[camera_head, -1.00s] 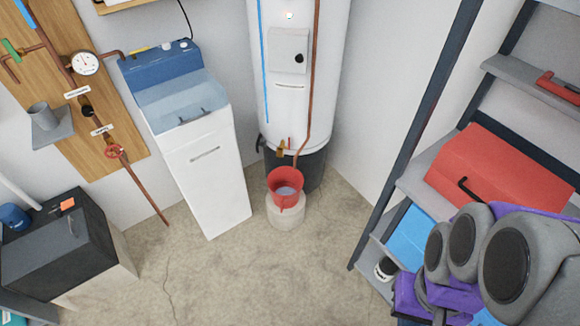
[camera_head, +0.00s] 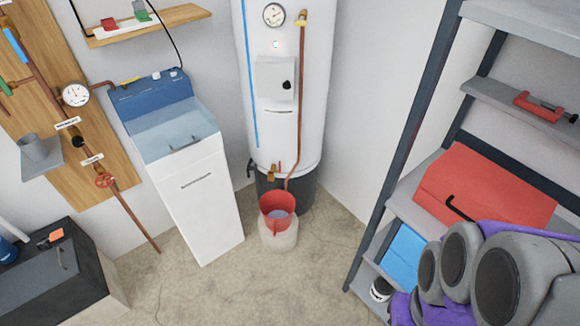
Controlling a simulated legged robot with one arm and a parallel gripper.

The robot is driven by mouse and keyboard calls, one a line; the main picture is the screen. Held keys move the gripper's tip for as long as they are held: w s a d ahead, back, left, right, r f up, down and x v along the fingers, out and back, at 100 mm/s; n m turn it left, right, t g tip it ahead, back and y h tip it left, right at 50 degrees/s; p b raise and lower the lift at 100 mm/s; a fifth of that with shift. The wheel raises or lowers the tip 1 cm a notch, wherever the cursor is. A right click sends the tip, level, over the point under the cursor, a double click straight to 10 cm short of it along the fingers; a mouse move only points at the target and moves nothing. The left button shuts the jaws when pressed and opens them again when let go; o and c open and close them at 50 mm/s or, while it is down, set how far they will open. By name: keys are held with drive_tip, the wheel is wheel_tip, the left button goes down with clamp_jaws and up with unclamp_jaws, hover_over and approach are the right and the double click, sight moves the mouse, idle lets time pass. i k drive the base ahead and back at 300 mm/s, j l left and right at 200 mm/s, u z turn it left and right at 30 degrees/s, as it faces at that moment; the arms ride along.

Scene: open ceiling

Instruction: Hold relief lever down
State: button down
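A white water heater tank (camera_head: 300,130) stands upright at the back middle. A round gauge (camera_head: 274,14) sits on its upper front. A small yellow piece (camera_head: 300,22) shows at the top of the copper pipe (camera_head: 300,90) on the tank's right side; I cannot tell whether it is the relief lever or its position. The pipe runs down toward a red funnel-shaped container (camera_head: 277,208) on a pale base. A brass valve (camera_head: 271,173) is low on the tank. My folded arm's grey and purple links fill the lower right; no gripper fingers can be seen.
A metal shelf unit with a red box (camera_head: 485,187) stands at the right. A white cabinet with a blue top (camera_head: 150,92) stands left of the tank. A dark cabinet (camera_head: 55,275) is at lower left. The concrete floor (camera_head: 255,290) in front of the tank is clear.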

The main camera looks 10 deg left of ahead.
sight(301, 23)
drive_tip(key=i+j, duration=0.45)
drive_tip(key=i, duration=0.15)
drive_tip(key=i+j, duration=0.45)
drive_tip(key=i, duration=0.2)
